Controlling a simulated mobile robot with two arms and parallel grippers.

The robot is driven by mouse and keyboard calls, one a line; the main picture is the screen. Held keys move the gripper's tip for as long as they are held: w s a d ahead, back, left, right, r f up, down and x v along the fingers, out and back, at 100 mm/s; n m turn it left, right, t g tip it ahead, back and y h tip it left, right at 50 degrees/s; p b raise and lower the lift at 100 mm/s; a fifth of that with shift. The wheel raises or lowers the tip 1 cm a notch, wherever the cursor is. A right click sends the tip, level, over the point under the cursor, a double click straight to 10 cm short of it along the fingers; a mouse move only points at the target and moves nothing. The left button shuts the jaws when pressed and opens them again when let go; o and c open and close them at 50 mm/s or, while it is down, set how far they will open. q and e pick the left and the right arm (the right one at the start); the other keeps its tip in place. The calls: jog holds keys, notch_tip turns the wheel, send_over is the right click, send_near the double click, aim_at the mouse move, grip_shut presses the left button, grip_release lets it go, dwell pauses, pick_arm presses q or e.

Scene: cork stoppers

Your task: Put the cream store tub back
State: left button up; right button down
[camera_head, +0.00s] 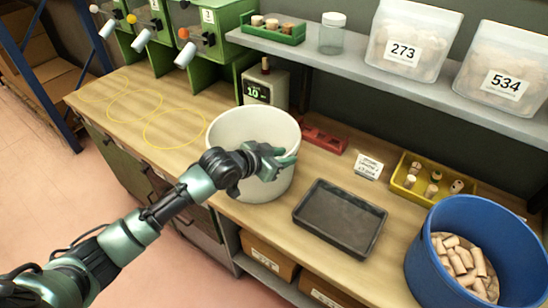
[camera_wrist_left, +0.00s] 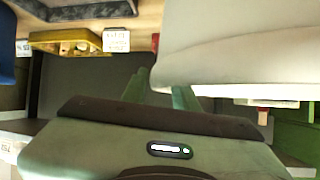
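The cream tub (camera_head: 238,172) stands upright on the wooden bench, near its front edge. Its pale wall also fills the upper right of the left wrist view (camera_wrist_left: 235,35). My left gripper (camera_head: 279,160) is at the tub's front right side, close to the rim, and hides part of the wall. In the left wrist view its two green fingers (camera_wrist_left: 162,84) are apart, with the tub's edge close to them. Whether they touch the wall is not clear. My right gripper is in neither view.
Yellow rings (camera_head: 176,146) mark the bench at left. A black tray (camera_head: 318,238), a blue bucket (camera_head: 420,262) of corks and a yellow bin (camera_head: 398,184) are to the right. A red rack (camera_head: 326,140) is behind. A shelf (camera_head: 350,74) with numbered containers runs above.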

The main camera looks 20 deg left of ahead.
pick_arm(q)
jog(key=b+v, duration=0.2)
jog(key=v, duration=0.9)
jog(key=shift+s+a, duration=0.15)
jog(key=shift+s, duration=0.05)
